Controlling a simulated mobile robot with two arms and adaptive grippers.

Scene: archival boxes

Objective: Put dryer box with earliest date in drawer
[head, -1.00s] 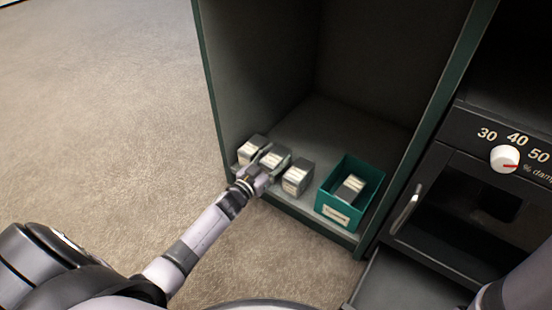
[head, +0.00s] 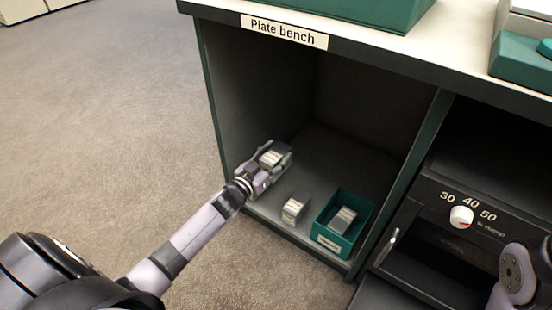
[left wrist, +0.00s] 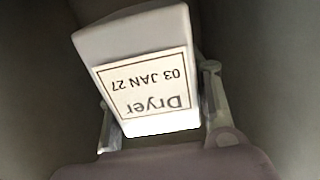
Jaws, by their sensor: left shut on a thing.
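My left gripper (head: 268,170) is shut on a small grey box, the Dryer box (head: 272,156), in the bench's open compartment. In the left wrist view this Dryer box (left wrist: 145,75) sits between the fingers, its white label upside down, reading "Dryer 03 JAN 27". A second grey box with a label (head: 295,208) stands on the compartment floor to the right. Another grey box (head: 344,219) is inside a teal tray (head: 328,244). Their labels are too small to read. The leftmost box seen earlier is not distinguishable now. My right gripper is out of view.
The compartment's bench top carries a "Plate bench" sign (head: 284,31). A black cabinet with a white dial (head: 461,217) and a metal handle (head: 393,241) stands at right. A grey surface, possibly an open drawer (head: 378,294), shows below it. Carpet at left is clear.

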